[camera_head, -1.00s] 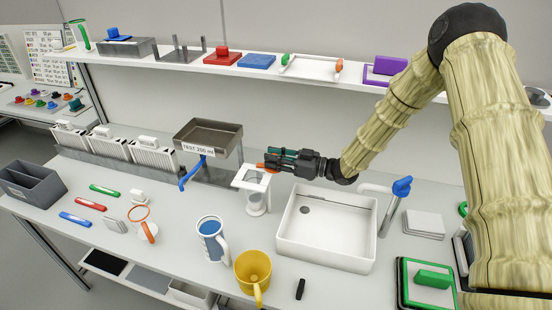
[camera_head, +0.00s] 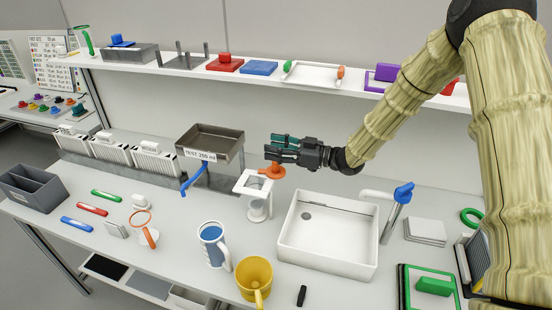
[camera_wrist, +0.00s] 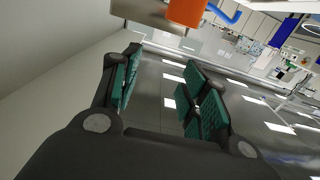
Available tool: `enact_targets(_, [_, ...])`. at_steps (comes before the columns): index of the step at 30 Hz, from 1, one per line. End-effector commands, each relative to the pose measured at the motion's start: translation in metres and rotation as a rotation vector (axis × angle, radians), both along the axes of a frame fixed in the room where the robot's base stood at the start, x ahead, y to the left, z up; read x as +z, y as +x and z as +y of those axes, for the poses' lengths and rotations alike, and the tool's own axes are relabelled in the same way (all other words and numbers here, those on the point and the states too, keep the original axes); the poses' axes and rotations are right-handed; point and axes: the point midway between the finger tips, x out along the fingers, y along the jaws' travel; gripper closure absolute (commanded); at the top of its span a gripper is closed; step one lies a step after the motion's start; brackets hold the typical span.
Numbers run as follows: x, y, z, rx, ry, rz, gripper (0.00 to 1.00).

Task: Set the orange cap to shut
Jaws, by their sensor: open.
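The orange cap (camera_head: 271,172) is at the back right corner of the white square-topped stand (camera_head: 253,184), left of the sink. Whether it stands open or shut is too small to tell. My gripper (camera_head: 273,147) is above the orange cap and apart from it, pointing left, with green-padded fingers. In the wrist view the gripper (camera_wrist: 165,88) has its fingers spread with nothing between them. An orange part (camera_wrist: 187,12), likely the cap, shows at the top edge of the wrist view, beyond the fingers and cut off.
A metal tray labelled TEST 250 ml (camera_head: 210,140) with a blue spout (camera_head: 194,177) stands left of the stand. The white sink (camera_head: 328,262) is to the right. A shelf (camera_head: 300,82) runs above.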

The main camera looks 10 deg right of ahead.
Motion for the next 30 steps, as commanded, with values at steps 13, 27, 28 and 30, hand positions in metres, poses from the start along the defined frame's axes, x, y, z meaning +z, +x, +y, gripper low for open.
enact_targets(13, [0.035, 0.001, 0.000, 0.000, 0.001, 0.000, 0.56])
enact_targets(27, [0.026, -0.005, -0.012, -0.065, 0.095, 0.133, 0.99])
enact_targets(28, [0.024, -0.007, -0.015, -0.085, 0.127, 0.178, 1.00])
enact_targets(30, [0.016, -0.013, -0.025, -0.142, 0.223, 0.305, 1.00])
